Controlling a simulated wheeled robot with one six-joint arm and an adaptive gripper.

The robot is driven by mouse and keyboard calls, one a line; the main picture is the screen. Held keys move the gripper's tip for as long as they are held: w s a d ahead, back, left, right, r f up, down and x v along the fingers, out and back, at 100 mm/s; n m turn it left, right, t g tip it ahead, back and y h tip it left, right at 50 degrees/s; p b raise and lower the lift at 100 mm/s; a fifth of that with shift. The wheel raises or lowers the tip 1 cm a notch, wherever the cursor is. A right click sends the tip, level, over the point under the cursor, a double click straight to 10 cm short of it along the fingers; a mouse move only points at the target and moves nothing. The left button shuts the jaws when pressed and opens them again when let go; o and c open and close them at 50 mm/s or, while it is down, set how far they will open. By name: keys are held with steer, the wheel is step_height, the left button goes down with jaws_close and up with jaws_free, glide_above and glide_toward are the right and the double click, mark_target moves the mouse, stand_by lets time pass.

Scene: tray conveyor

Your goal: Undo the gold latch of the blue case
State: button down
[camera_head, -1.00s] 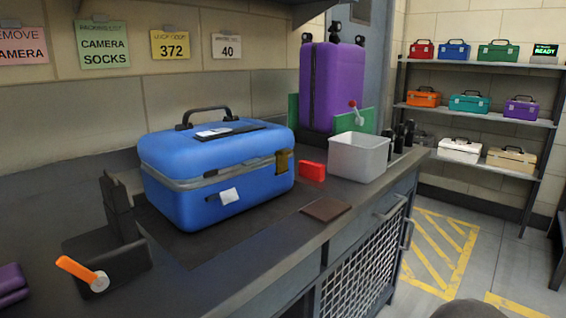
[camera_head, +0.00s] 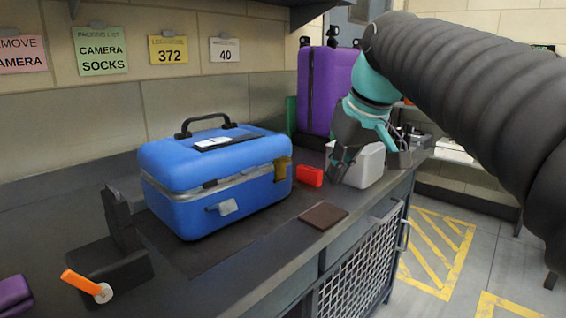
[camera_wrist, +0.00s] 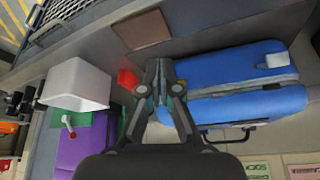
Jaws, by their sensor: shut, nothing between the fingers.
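The blue case (camera_head: 215,175) sits closed on the dark counter in the head view, with a black handle on top. Its gold latch (camera_head: 282,168) is on the right end, over the seam between lid and body. In the wrist view my gripper (camera_wrist: 160,66) is beside the case's end.
A red block (camera_head: 309,176) lies between case and white bin (camera_head: 372,165). A brown pad (camera_head: 323,215) lies near the counter's front edge. A purple suitcase (camera_head: 325,88) stands behind. A black fixture with an orange lever (camera_head: 80,282) is at front left.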

mark_target(286, 159)
steer(key=w+a+r+n+y+p, duration=0.1)
steer(key=w+a+r+n, duration=0.3)
steer(key=w+a+r, duration=0.3)
steer(key=shift+g, duration=0.4)
steer(key=shift+w+d+b+x, duration=0.15)
steer(key=shift+b+x, duration=0.55)
steer(key=shift+x, duration=0.55)
steer(key=shift+w+d+b+x, duration=0.15)
steer(key=shift+b+x, duration=0.55)
steer(key=shift+x, duration=0.55)
steer(key=shift+w+d+b+x, duration=0.15)
steer(key=shift+b+x, duration=0.55)
steer(key=shift+x, duration=0.6)
